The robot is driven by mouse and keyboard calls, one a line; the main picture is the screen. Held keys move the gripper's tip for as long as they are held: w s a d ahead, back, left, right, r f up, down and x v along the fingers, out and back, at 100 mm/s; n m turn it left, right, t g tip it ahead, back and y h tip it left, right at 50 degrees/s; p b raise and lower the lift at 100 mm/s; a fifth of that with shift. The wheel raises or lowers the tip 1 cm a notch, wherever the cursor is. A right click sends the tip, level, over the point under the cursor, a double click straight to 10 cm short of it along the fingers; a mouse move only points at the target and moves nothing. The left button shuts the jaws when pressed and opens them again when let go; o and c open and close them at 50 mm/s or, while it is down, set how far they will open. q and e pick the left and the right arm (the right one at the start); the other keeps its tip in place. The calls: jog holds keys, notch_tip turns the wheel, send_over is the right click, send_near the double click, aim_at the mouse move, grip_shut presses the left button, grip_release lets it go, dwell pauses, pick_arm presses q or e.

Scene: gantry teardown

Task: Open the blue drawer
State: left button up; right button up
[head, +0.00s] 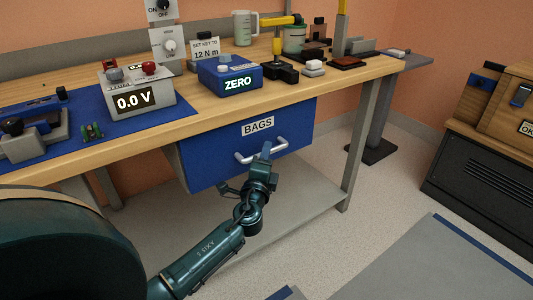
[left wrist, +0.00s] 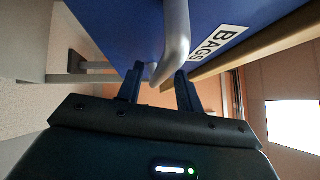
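The blue drawer (head: 215,160) hangs under the workbench top, its front close beneath the bench edge, with a white BAGS label. Its pale bar handle (head: 244,158) is on the front below the label. My left gripper (head: 266,152) is at the handle's right part. In the left wrist view the two dark fingers (left wrist: 160,88) are apart, and the handle (left wrist: 176,45) reaches down to the gap between them. I cannot tell whether either finger touches it. The drawer front (left wrist: 125,25) fills the top of that view. My right gripper is out of view.
The wooden workbench (head: 190,122) carries a blue ZERO box (head: 215,85), a 0.0 V meter (head: 150,105) and several tools. A low shelf (head: 310,193) and a bench leg (head: 360,145) are below. The floor (head: 390,200) in front is mostly open. A dark cabinet (head: 475,175) stands at right.

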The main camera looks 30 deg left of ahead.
pick_arm(q)
jog(key=shift+w+a+r, duration=0.1)
jog(key=shift+w+a, duration=0.15)
jog(key=shift+w, duration=0.45)
jog(key=shift+c, duration=0.5)
grip_shut()
